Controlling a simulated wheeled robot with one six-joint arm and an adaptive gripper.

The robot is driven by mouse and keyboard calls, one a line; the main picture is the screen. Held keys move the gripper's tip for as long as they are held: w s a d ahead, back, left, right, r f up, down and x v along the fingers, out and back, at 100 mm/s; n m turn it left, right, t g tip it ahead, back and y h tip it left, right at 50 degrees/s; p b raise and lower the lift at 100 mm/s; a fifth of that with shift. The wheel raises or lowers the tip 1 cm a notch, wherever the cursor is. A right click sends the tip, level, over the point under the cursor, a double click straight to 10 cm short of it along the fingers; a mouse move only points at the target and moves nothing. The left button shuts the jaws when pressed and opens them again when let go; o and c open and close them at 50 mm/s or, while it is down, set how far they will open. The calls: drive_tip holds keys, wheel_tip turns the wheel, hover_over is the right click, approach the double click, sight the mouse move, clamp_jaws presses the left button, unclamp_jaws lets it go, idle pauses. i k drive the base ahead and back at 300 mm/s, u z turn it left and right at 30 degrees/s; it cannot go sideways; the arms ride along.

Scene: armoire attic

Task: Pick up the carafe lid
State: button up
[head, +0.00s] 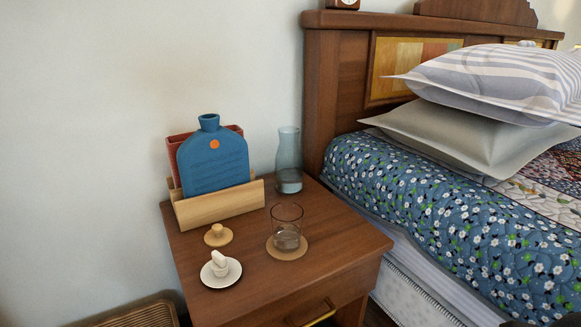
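A small round wooden lid with a knob on top, which looks like the carafe lid (217,235), lies on the nightstand (300,268) in the head view. It is in front of the wooden holder and left of the drinking glass. The blue-tinted glass carafe (288,163) stands at the back of the nightstand, against the headboard side, with its top open and some liquid low inside. My gripper is not in view, so I cannot see its state.
A wooden holder (222,205) carries a blue hot-water bottle (213,165) and a red item (178,152). A glass (287,225) stands on a round coaster (287,250). A white saucer (220,277) with a small white object (218,259) lies near the front. The bed (440,220) is right.

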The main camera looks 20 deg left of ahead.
sight(219, 235)
drive_tip(key=u, duration=1.65)
